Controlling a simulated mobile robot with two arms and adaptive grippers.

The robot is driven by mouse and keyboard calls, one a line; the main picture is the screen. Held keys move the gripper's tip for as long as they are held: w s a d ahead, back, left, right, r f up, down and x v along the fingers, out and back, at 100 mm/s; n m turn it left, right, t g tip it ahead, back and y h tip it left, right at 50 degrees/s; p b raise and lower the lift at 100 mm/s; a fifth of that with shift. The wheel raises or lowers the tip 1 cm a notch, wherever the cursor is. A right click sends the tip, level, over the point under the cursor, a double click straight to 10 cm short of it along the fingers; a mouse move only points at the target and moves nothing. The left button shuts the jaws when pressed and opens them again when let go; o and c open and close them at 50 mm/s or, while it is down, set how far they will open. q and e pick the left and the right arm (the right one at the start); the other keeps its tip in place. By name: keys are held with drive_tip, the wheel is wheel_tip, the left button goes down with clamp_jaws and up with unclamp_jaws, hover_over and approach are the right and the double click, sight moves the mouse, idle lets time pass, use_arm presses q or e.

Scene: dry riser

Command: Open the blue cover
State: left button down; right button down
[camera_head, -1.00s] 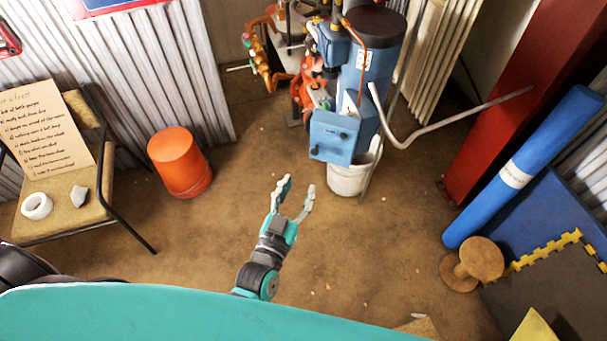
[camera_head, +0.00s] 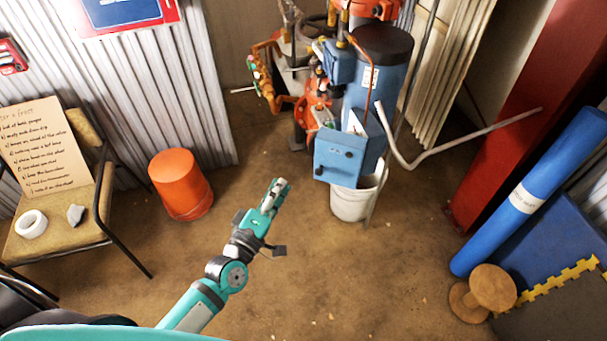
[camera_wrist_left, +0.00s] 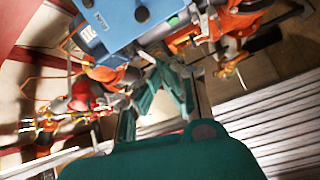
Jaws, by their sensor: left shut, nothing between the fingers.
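The blue cover (camera_head: 338,160) is a box-like front with dark knobs on the blue cylinder unit (camera_head: 376,85). It looks closed. It also shows at the top of the left wrist view (camera_wrist_left: 120,20). My left gripper (camera_head: 277,187) is shut and empty, in front of the cover and to its left, apart from it. Its teal fingers show in the left wrist view (camera_wrist_left: 165,95), pointing toward the pipework beside the cover. My right gripper is not in view.
A white bucket (camera_head: 352,203) stands under the cover. A bent grey pipe (camera_head: 440,155) sticks out to the right. Orange valves (camera_head: 268,75) are at the left of the unit. An orange bucket (camera_head: 181,186) and a chair (camera_head: 60,225) stand at left. The floor in front is clear.

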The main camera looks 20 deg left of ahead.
sight(337, 164)
use_arm(q)
drive_tip(key=w+d+n+p, duration=0.1)
drive_tip(key=w+d+p, duration=0.2)
drive_tip(key=w, duration=0.4)
drive_tip(key=shift+d+r, duration=0.2)
drive_tip(key=shift+d, duration=0.3)
drive_tip(key=shift+n, duration=0.3)
